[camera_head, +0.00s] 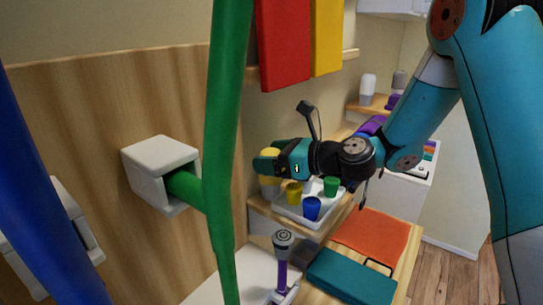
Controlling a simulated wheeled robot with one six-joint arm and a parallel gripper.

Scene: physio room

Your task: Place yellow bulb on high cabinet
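A yellow rounded thing (269,153), which may be the yellow bulb, shows at the fingertips of my gripper (268,159). The dark teal fingers partly cover it, and I cannot tell whether they grip it or it stands behind them. A pale shape (268,187) shows just below the fingers. My gripper points left, above the left end of a white tray. A white wall cabinet (390,6) is partly in view at the top right, cut off by the frame; I cannot tell whether it is the high cabinet.
The white tray (286,213) holds yellow (294,193), blue (312,208) and green (331,187) cups on a wooden surface. Orange (372,236) and teal (352,277) flat items lie in front. A green band (222,150) hangs close before me. A shelf (369,109) carries bottles.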

